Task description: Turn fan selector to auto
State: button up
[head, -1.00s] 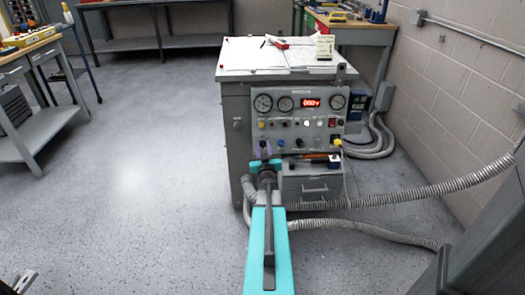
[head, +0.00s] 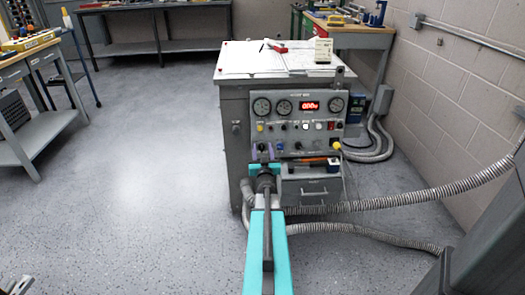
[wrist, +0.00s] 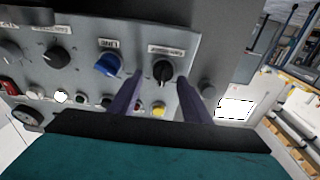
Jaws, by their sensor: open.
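The grey control panel (head: 298,125) is on the front of a cabinet. A black rotary knob (wrist: 162,71) sits at the end of a knob row, under a label that is upside down and unreadable in the wrist view. My gripper (wrist: 160,82) is open, its two purple fingers on either side of this knob; contact cannot be told. In the head view my gripper (head: 262,152) is at the panel's lower left. A blue knob (wrist: 107,65) and another black knob (wrist: 59,57) stand beside it. Which knob is the fan selector cannot be read.
A yellow button (wrist: 158,109) and other small controls lie close to my fingers. Round gauges (head: 284,107) and a red display (head: 310,106) are above. A drawer (head: 311,190) and grey hoses (head: 380,202) are below right.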

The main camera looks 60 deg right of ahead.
jog(key=shift+a, duration=0.1)
jog(key=r+p+v, duration=0.1)
jog(key=p+v, duration=0.3)
jog(key=v, duration=0.9)
jog(key=shift+s+f+p, duration=0.25)
jog(key=shift+f+p, duration=0.15)
jog(key=shift+f, duration=0.05)
jog(key=shift+a, duration=0.2)
dwell(0.6)
